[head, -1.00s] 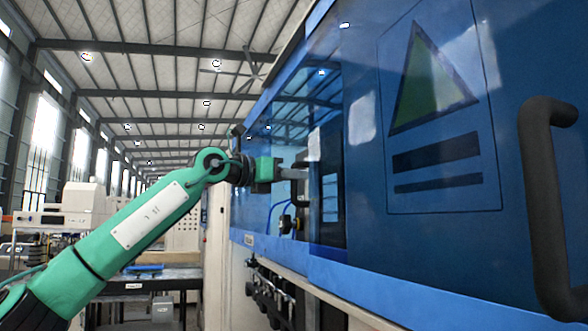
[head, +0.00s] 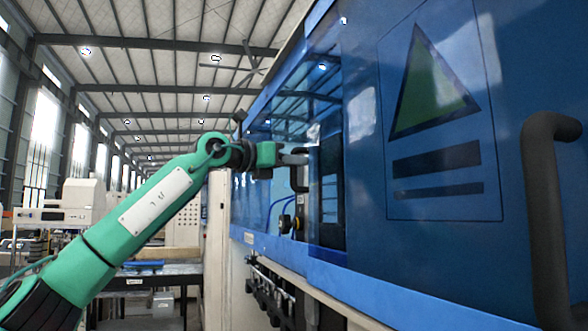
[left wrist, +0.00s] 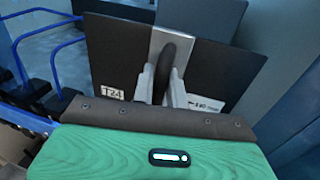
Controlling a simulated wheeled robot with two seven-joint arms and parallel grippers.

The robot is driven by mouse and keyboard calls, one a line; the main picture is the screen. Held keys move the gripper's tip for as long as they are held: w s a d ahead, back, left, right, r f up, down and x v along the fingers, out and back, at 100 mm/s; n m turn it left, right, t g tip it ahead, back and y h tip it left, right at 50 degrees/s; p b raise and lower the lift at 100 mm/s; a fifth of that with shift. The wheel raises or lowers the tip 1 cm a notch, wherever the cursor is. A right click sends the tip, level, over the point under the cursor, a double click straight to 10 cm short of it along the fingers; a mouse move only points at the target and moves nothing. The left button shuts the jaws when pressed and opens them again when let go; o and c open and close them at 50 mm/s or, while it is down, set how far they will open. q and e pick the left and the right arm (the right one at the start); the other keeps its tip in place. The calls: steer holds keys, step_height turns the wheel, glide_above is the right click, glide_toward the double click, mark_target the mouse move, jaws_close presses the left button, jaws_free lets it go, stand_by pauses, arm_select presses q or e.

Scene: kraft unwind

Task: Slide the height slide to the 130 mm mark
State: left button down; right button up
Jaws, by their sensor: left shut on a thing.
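My left gripper (head: 293,159) reaches from the left into the opening of the blue machine. In the left wrist view its two pale fingers (left wrist: 163,92) are shut on a dark, rounded handle (left wrist: 172,58), which I take to be the height slide's. A light metal strip (left wrist: 157,42) shows behind the handle on a dark plate (left wrist: 115,55). The plate bears a "T24" label (left wrist: 111,92) at left and a mark label (left wrist: 205,104) at right that seems to read 130 mm, though its print is small. How the slide lines up with the mark is unclear. My right gripper is out of view.
The blue machine panel (head: 440,235) with a black door handle (head: 545,220) fills the right. Blue tubing (left wrist: 45,45) runs at the left of the wrist view. A bench (head: 150,275) stands further back at left.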

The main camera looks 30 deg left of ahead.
arm_select(q)
steer(key=shift+f, duration=0.1)
steer(key=c, duration=1.8)
jaws_free()
steer(key=shift+a, duration=0.1)
steer(key=shift+s+a+f+b, duration=0.1)
steer(key=shift+s+f+b, duration=0.05)
steer(key=shift+s+b, duration=0.15)
steer(key=b+v, duration=0.5)
steer(key=v, duration=0.8)
steer(key=shift+a, duration=0.1)
